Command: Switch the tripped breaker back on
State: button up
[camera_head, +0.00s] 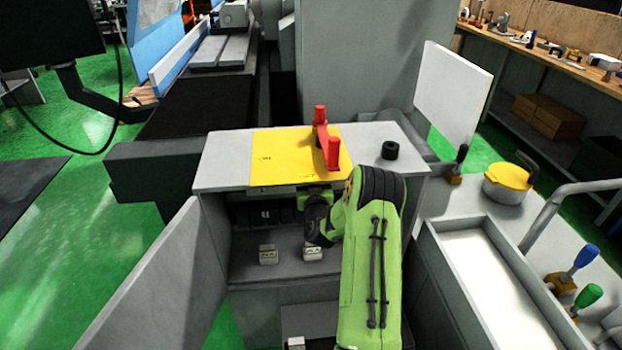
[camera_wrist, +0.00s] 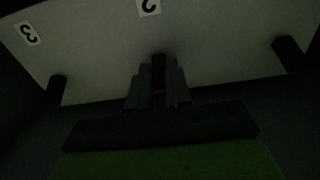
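The breaker cabinet (camera_head: 215,178) stands open, with a row of dark breakers (camera_head: 266,215) inside; one pale mark shows on them. My gripper reaches into the cabinet, and its fingertips are hidden in the head view. In the dark wrist view, my gripper (camera_wrist: 158,88) has its two fingers close together, one on each side of a dark lever (camera_wrist: 158,60) below label 2 (camera_wrist: 149,6). Whether they press on it is too dark to tell. Another dark lever (camera_wrist: 57,90) stands below label 3 (camera_wrist: 28,34), and one more (camera_wrist: 288,54) at the right. The tripped lever cannot be made out.
The open cabinet door (camera_head: 150,285) stands at the left. Two small pale blocks (camera_head: 268,255) (camera_head: 312,253) sit below the breakers. A red handle (camera_head: 326,140) and black knob (camera_head: 390,150) are on top. A pale tray (camera_head: 490,275) and yellow-lidded pot (camera_head: 507,182) stand right.

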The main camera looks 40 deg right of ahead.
grip_shut()
jog(key=r+g+p, duration=0.1)
jog(key=p, duration=0.5)
jog(key=shift+w+r+y, duration=0.1)
jog(key=shift+y, duration=0.2)
jog(key=shift+f, duration=0.2)
jog(key=o, duration=0.6)
grip_release()
